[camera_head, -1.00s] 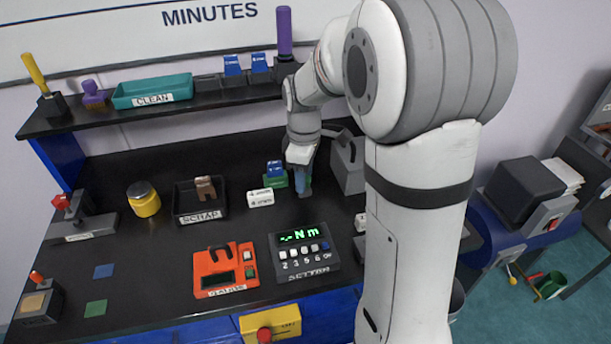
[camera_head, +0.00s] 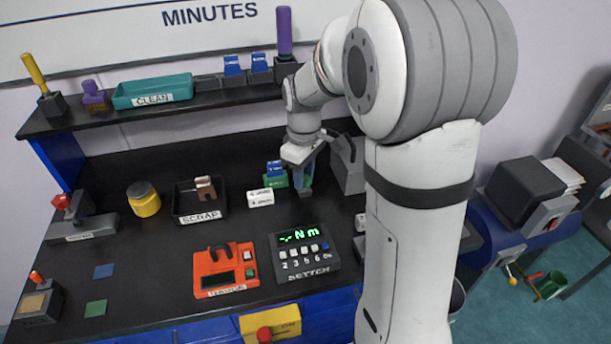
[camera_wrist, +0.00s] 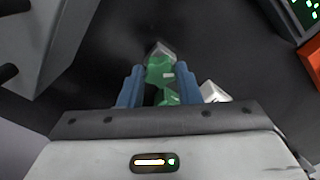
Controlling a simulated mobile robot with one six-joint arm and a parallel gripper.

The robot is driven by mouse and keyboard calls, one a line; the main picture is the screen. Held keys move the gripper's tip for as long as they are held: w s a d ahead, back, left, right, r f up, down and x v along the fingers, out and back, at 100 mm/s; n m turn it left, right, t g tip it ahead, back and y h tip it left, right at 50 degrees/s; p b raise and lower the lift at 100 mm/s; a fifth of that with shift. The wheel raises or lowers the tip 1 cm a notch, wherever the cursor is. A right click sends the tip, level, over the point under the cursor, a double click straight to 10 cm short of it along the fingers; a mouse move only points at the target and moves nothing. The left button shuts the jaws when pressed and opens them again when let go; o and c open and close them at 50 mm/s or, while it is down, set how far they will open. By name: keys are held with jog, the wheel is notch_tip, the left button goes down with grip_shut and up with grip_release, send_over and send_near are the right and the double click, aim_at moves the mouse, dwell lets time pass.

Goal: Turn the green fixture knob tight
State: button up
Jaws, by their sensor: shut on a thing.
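The green fixture knob (camera_wrist: 158,72) shows in the wrist view between the two blue fingers of my gripper (camera_wrist: 160,79). More green (camera_wrist: 168,97) of the fixture shows lower down, partly hidden by my gripper body. In the head view my gripper (camera_head: 303,180) points down at the bench, and its blue fingers hide most of the knob. A green block with a blue top (camera_head: 275,175) stands just left of the fingers.
A grey housing (camera_head: 347,165) stands close to the right of my gripper. A white labelled block (camera_head: 260,198) and the scrap tray (camera_head: 198,215) lie to the left. The keypad with green display (camera_head: 304,250) and the orange device (camera_head: 225,270) sit in front.

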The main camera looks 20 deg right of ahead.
jog(key=shift+m, duration=0.6)
jog(key=m, duration=0.4)
jog(key=shift+m, duration=0.3)
jog(key=shift+m, duration=0.8)
jog(key=m, duration=0.3)
jog(key=shift+m, duration=0.3)
jog(key=m, duration=0.4)
